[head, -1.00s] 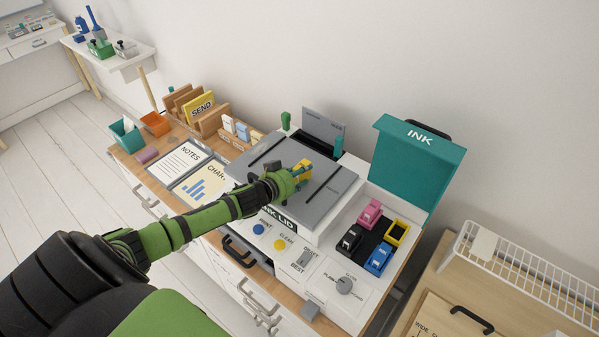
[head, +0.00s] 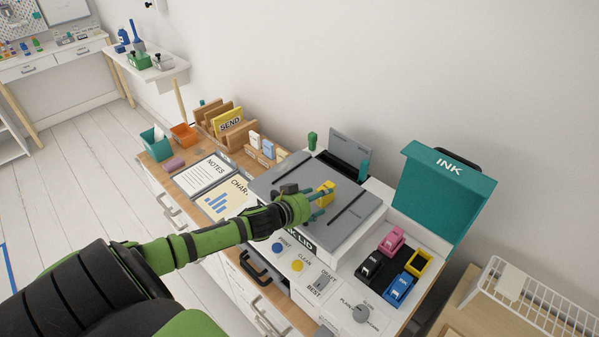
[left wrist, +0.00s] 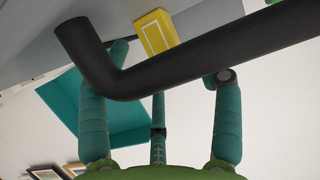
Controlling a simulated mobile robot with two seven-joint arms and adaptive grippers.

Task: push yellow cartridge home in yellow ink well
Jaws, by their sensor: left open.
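The yellow cartridge (head: 326,188) is on the grey top of the printer, in the left wrist view (left wrist: 155,32) just past my fingers. My left gripper (head: 323,203) is open at the cartridge's near side, its fingers spread; I cannot tell whether they touch it. In the left wrist view its teal fingers (left wrist: 160,100) stand apart, with nothing between their tips. The yellow ink well (head: 427,272) is a yellow-rimmed slot with a dark inside, at the right of the ink bay. My right gripper is not in view.
Pink (head: 392,239), black (head: 370,267) and blue (head: 399,289) cartridges sit in the ink bay beside the yellow well. The teal INK lid (head: 448,200) stands open behind them. A thick dark bar (left wrist: 190,70) crosses the left wrist view. A white wire rack (head: 530,300) is at right.

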